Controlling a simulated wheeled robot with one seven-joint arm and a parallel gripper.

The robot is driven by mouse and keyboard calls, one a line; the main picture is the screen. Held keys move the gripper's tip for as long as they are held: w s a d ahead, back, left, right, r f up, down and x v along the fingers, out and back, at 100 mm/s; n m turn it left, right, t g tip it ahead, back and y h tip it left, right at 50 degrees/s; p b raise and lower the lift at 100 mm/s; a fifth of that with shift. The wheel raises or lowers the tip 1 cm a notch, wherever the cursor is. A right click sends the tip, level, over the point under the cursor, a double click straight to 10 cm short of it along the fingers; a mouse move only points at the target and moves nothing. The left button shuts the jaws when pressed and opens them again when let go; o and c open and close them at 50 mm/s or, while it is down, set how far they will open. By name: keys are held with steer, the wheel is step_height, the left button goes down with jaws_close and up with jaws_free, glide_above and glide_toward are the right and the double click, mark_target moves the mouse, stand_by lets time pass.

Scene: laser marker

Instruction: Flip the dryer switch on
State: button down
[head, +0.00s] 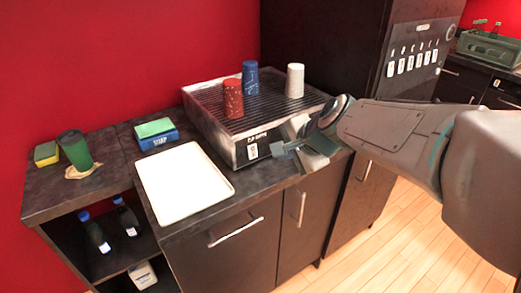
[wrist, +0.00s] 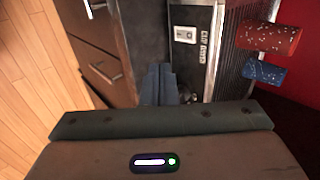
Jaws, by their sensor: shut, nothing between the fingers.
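The dryer (head: 215,125) is a low box with a black slatted top on the counter. Its switch (head: 252,151) is a small white plate on the dark front panel, beside printed lettering. The switch also shows in the wrist view (wrist: 185,35), at the top, right of my fingers' line. My gripper (head: 275,150) is shut and empty, in front of the dryer's front panel, just right of the switch. In the wrist view my gripper (wrist: 158,70) points up the picture, with the switch beyond and to the right of its tips. I cannot tell whether the fingertips touch the panel, or the switch's position.
A red cup (head: 233,98), a blue cup (head: 250,78) and a white cup (head: 295,80) stand on the dryer. A white tray (head: 185,182) lies left of it. A tall dark cabinet (head: 330,45) with a row of switches (head: 411,60) stands behind.

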steer(key=b, duration=0.2)
glide_toward(254, 158)
steer(key=f, duration=0.4)
steer(key=shift+s, duration=0.25)
steer(key=w, duration=0.1)
steer(key=w+a, duration=0.1)
steer(key=shift+w+a+f+p, duration=0.3)
steer(key=shift+a+f+p, duration=0.05)
steer(key=shift+w+a+f, duration=0.1)
steer(key=shift+w+a, duration=0.25)
steer(key=shift+w, duration=0.2)
steer(key=shift+f, duration=0.1)
steer(key=shift+a+f+b, duration=0.15)
steer(key=shift+f+b, duration=0.1)
steer(key=shift+b, duration=0.9)
steer(key=shift+w+d+r, duration=0.2)
steer(key=shift+r, duration=0.05)
steer(key=shift+a, duration=0.1)
steer(key=shift+s+a+r, duration=0.1)
